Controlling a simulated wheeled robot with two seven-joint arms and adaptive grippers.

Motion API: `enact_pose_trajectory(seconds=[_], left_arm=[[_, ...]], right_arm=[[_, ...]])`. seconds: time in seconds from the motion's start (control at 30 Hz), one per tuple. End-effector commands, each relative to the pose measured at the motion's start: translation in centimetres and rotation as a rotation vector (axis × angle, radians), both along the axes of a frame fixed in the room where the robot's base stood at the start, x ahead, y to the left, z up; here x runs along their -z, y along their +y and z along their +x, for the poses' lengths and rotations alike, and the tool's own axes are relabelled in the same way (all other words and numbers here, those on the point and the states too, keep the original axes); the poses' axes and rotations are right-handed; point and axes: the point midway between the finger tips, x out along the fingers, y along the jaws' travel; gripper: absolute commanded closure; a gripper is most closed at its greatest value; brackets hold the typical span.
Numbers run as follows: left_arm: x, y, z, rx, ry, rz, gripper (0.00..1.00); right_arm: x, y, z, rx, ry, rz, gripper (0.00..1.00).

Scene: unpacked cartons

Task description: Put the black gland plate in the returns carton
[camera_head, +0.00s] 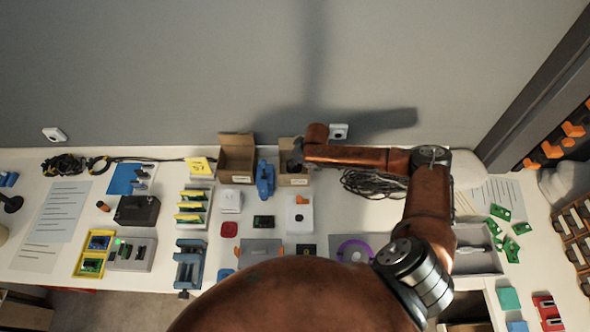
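Two open brown cartons stand against the wall: a larger carton (236,178) and a smaller carton (294,181). Each has a small pale label, too small to read, so I cannot tell which is the returns carton. My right gripper (295,163) is small and dark over the opening of the smaller carton; its fingers and anything between them cannot be made out. I cannot pick out the black gland plate for sure. A small black square piece (308,250) lies on the table in front of the cartons. My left gripper is out of view.
A blue clamp-like tool (265,179) stands between the cartons. A bundle of black cable (372,184) lies right of them, beneath my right arm. The left side is crowded.

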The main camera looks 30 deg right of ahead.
Motion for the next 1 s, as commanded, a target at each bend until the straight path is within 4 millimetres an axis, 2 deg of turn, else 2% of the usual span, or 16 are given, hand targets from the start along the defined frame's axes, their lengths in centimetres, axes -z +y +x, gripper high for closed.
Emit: enact_pose_trajectory(seconds=[0.17, 0.47, 0.8, 0.83, 1.0], left_arm=[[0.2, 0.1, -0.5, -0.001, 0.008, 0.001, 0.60], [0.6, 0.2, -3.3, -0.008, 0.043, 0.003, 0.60], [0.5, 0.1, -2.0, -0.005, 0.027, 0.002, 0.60], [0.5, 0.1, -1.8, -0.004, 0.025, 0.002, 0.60], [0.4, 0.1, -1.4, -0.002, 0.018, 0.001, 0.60]], right_arm=[[1.5, 0.1, 0.1, -0.001, -0.001, 0.000, 1.00], [4.9, 0.1, 0.1, -0.001, 0.000, 0.000, 1.00], [5.2, 0.1, 0.0, 0.000, 0.000, 0.000, 1.00], [5.2, 0.1, 0.0, 0.000, 0.000, -0.001, 0.80], [5.1, 0.1, 0.0, -0.001, 0.000, 0.000, 0.68]])
